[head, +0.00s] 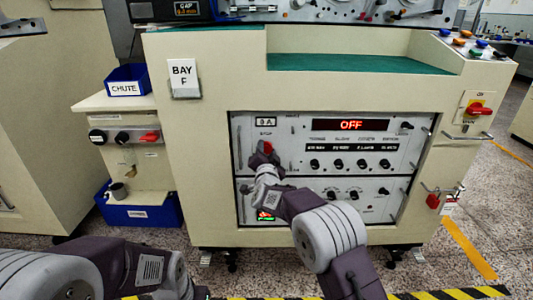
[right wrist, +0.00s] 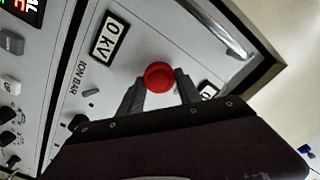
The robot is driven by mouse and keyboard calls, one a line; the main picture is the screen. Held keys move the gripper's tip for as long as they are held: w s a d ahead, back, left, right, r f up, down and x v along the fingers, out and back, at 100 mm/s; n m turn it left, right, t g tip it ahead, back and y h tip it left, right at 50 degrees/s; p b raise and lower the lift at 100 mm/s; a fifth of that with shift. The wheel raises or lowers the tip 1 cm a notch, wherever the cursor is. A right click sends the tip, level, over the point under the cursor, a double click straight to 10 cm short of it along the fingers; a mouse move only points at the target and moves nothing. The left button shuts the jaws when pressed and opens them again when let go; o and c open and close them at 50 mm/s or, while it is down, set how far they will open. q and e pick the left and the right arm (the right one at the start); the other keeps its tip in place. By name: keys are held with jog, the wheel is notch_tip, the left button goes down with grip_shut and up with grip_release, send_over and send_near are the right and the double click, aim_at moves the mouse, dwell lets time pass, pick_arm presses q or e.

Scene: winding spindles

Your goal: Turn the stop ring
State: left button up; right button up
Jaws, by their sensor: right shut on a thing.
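The red round stop knob (right wrist: 159,76) sits on the grey panel between the two dark fingers of my right gripper (right wrist: 161,90) in the right wrist view. The fingers are closed about it, one on each side. In the head view the red knob (head: 268,147) shows just above my right gripper (head: 264,154), at the left of the upper control panel (head: 290,132) near a STOP label. A separate ring around the knob cannot be made out. My left gripper is not in view.
A red display (head: 351,125) reads OFF above a row of black knobs. A metal handle (right wrist: 215,28) stands out from the panel close to my right gripper. A blue bin marked CHUTE (head: 126,80) and a red-handled switch (head: 478,110) are well apart from it.

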jog(key=m+b, duration=0.2)
jog(key=m, duration=0.3)
jog(key=shift+d+f, duration=0.1)
jog(key=shift+f, duration=0.05)
jog(key=shift+m+b, duration=0.3)
dwell(0.4)
jog(key=o, duration=1.4)
jog(key=shift+c, duration=0.2)
jog(key=s+p, duration=0.3)
jog(key=s, duration=0.6)
